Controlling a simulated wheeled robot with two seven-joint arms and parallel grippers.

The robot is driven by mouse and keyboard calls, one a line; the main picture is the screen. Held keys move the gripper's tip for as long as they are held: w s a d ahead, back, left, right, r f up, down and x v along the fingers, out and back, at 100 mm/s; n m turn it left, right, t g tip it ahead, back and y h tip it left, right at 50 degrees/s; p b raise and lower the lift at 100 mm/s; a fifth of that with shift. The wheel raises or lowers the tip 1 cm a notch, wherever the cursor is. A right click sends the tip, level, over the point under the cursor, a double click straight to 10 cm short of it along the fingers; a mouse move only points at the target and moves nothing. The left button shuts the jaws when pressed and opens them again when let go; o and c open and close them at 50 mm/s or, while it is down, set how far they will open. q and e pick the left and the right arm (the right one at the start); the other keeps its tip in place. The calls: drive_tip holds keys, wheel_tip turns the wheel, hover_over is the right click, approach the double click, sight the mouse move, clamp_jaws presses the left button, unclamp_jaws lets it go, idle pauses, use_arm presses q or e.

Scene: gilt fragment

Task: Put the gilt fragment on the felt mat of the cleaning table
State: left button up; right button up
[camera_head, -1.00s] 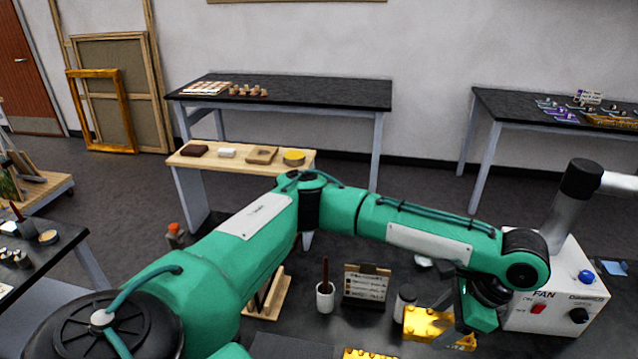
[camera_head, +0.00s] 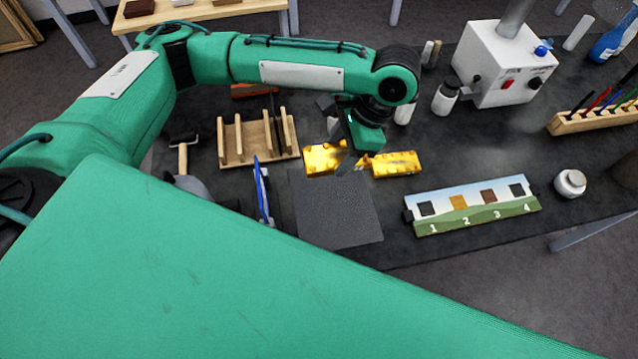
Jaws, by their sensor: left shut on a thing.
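The gilt fragment (camera_head: 320,159) is a bright gold, bumpy piece. My left gripper (camera_head: 349,162) points down and is shut on its right end. The fragment shows at the back edge of the felt mat (camera_head: 338,218), a dark grey square on the black cleaning table (camera_head: 450,205). I cannot tell whether it touches the mat or hangs just above. A second gold piece (camera_head: 398,164) lies to the right, off the mat's back right corner. The fingers partly hide the space between the two gold pieces. My right gripper is not in view.
A wooden rack (camera_head: 258,140) and an upright blue-edged panel (camera_head: 263,190) stand left of the mat. A numbered strip (camera_head: 473,206) lies right. A white fan box (camera_head: 503,65) and a small bottle (camera_head: 445,97) stand behind. My green arm parts cover the foreground.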

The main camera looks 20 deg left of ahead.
use_arm(q)
wheel_tip(320, 180, down, 7)
hover_over(330, 204)
drive_tip(key=d, duration=0.1)
drive_tip(key=f, duration=0.5)
drive_tip(key=w+f, duration=0.1)
drive_tip(key=f, duration=0.1)
drive_tip(key=shift+f+p, duration=0.3)
drive_tip(key=shift+p, duration=0.1)
drive_tip(key=shift+f, duration=0.6)
wheel_tip(330, 204, down, 3)
drive_tip(key=shift+f+p, duration=0.2)
drive_tip(key=shift+p, duration=0.2)
drive_tip(key=shift+f, duration=0.15)
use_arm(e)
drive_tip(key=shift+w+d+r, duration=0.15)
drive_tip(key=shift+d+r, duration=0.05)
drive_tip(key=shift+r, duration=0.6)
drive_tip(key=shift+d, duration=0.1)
use_arm(q)
drive_tip(key=o, duration=1.1)
drive_tip(key=shift+f, duration=0.1)
